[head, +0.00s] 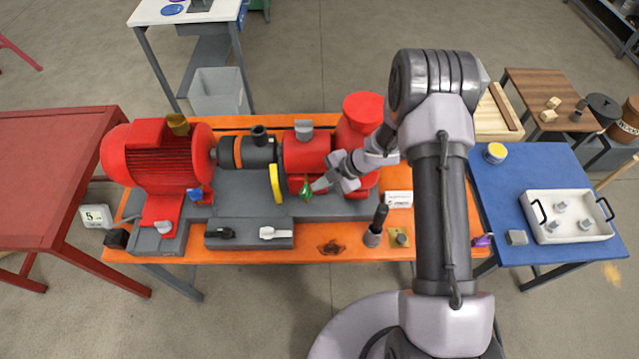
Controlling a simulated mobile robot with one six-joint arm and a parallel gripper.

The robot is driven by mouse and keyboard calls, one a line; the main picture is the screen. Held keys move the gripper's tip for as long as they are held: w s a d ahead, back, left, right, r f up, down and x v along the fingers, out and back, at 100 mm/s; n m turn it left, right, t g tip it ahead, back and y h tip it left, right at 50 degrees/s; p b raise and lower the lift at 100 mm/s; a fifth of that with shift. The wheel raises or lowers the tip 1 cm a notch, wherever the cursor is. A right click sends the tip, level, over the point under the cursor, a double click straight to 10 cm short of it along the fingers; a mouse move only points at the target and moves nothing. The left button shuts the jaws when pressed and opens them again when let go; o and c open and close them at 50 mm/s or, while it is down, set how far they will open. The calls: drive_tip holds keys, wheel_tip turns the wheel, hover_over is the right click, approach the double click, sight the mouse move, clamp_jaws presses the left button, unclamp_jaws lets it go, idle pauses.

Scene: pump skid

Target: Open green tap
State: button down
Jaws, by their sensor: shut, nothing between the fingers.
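The green tap (306,190) is a small green handle at the front of the red pump body (306,153), in the middle of the head view. My gripper (318,186) is shut and empty. Its fingertips are just to the right of the green tap, very close to it. I cannot tell whether they touch it. My arm comes in from the right and covers part of the red pump parts behind it. The angle of the tap's handle is too small to read clearly.
A yellow handle (276,184) stands just left of the tap. A red motor (160,155) is on the left of the orange bench (330,248). A black-handled lever (376,225) stands at front right. A blue table (500,215) holds a white tray (570,236).

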idle(0.4)
drive_tip(key=p+v, duration=0.2)
drive_tip(key=v, duration=1.5)
drive_tip(key=shift+r, duration=0.25)
drive_tip(key=shift+w+d, duration=0.1)
drive_tip(key=shift+d, duration=0.05)
